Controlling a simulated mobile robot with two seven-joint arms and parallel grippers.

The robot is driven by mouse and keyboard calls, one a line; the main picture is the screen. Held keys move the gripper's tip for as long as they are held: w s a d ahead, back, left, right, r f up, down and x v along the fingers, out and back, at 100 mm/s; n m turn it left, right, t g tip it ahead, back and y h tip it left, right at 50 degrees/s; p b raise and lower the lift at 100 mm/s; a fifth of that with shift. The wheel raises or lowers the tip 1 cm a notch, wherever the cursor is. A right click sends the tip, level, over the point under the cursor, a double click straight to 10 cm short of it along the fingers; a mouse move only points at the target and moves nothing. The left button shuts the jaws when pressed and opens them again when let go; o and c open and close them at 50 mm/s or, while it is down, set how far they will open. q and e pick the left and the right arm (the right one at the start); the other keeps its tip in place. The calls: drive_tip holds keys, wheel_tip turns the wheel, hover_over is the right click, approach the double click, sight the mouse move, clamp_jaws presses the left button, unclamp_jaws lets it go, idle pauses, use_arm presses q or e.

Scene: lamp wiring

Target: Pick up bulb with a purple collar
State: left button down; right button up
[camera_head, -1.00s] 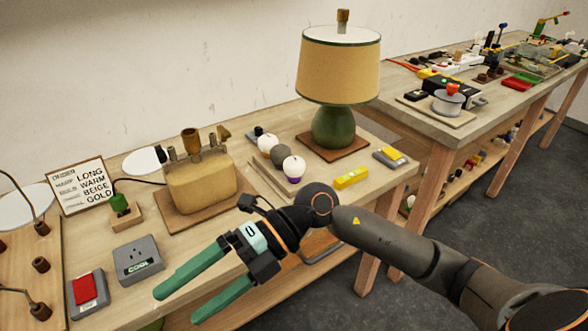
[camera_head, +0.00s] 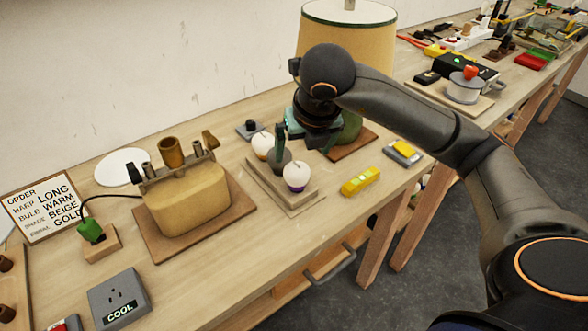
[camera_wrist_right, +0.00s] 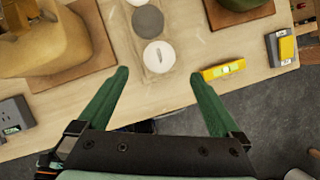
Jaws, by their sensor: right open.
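The bulb with a purple collar (camera_head: 296,173) is a white globe standing at the near end of a wooden holder (camera_head: 289,204). Its purple collar shows below the globe in the head view. In the wrist view the white globe (camera_wrist_right: 159,57) lies just beyond and between the fingertips, and its collar is hidden. My right gripper (camera_wrist_right: 158,74) is open and empty, its green fingers spread to either side of that globe's line. In the head view the right gripper hangs over the holder, partly covering the grey bulb (camera_head: 279,163). My left gripper is not in view.
A white bulb with an orange collar (camera_head: 262,144) stands at the holder's far end. A yellow level (camera_head: 360,181) lies to the right. The lamp (camera_head: 347,35) stands behind my right arm. A tan block-shaped fixture (camera_head: 187,202) stands to the left on a wooden board.

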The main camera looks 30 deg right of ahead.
sight(298, 168)
drive_tip(key=x, duration=0.4)
drive_tip(key=shift+f, duration=0.35)
drive_tip(key=shift+x, duration=3.15)
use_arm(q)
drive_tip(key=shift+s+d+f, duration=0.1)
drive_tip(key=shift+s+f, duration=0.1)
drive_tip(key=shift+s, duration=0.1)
use_arm(e)
drive_tip(key=c, duration=1.3)
